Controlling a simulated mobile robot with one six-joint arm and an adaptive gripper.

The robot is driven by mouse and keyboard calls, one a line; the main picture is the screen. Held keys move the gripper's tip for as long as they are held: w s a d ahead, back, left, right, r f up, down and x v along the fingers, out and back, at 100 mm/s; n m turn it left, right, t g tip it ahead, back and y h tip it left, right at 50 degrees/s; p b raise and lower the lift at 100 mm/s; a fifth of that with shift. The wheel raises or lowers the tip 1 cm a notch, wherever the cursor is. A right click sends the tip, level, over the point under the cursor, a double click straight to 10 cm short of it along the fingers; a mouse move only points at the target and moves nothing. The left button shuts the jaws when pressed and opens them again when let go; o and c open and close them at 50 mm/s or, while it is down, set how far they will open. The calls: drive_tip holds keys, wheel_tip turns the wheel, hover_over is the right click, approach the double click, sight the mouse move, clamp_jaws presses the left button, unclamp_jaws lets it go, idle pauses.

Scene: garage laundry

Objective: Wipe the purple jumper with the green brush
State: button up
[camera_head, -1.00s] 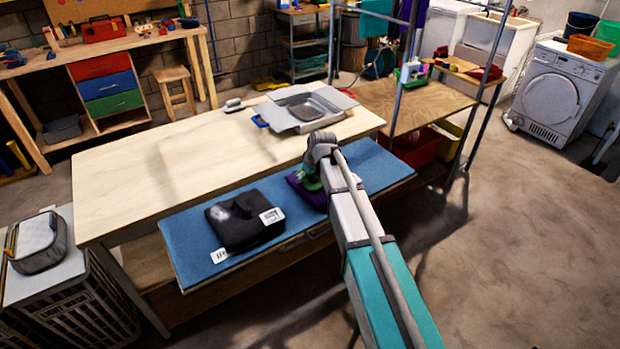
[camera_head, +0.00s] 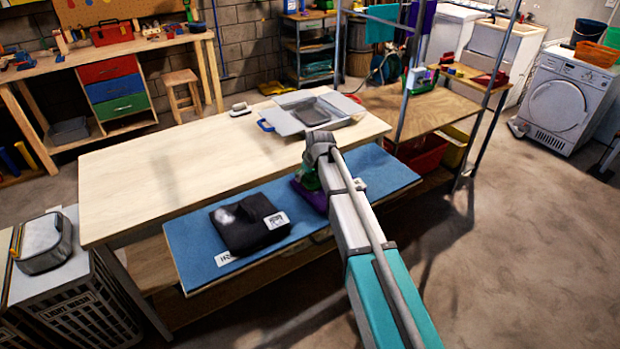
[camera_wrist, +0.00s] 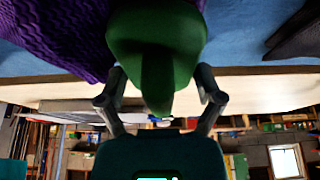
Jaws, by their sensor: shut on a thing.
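The purple jumper (camera_head: 313,196) lies folded on the blue mat, partly hidden behind my arm. It also shows in the wrist view (camera_wrist: 60,38) as ribbed purple knit at the upper left. The green brush (camera_wrist: 158,45) is held in my gripper (camera_wrist: 158,95), with a finger on each side of its handle. In the head view a bit of green (camera_head: 309,178) shows at the jumper, beside my wrist. The brush is over or against the jumper; I cannot tell whether it touches, as its underside is hidden.
A dark folded garment (camera_head: 248,225) with a white tag lies left on the blue mat (camera_head: 190,240). A grey tray (camera_head: 290,118) stands on the wooden table (camera_head: 150,180) behind. A wooden shelf rack (camera_head: 420,105) stands to the right. The floor at right is clear.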

sight(314, 180)
drive_tip(key=shift+w, duration=0.1)
idle(0.3)
drive_tip(key=shift+w+a, duration=0.55)
drive_tip(key=shift+w, duration=0.25)
drive_tip(key=shift+w+a, duration=0.55)
drive_tip(key=shift+w, duration=0.2)
drive_tip(key=shift+f, duration=0.1)
drive_tip(key=shift+s, duration=0.15)
drive_tip(key=shift+s+d, duration=0.55)
drive_tip(key=shift+s, duration=0.2)
drive_tip(key=shift+s+d, duration=0.5)
drive_tip(key=shift+s, duration=0.2)
drive_tip(key=shift+s+d, duration=0.1)
drive_tip(key=shift+s, duration=0.05)
drive_tip(key=shift+s+d, duration=0.5)
drive_tip(key=shift+s, duration=0.25)
drive_tip(key=shift+s+d, duration=0.5)
drive_tip(key=shift+s, duration=0.2)
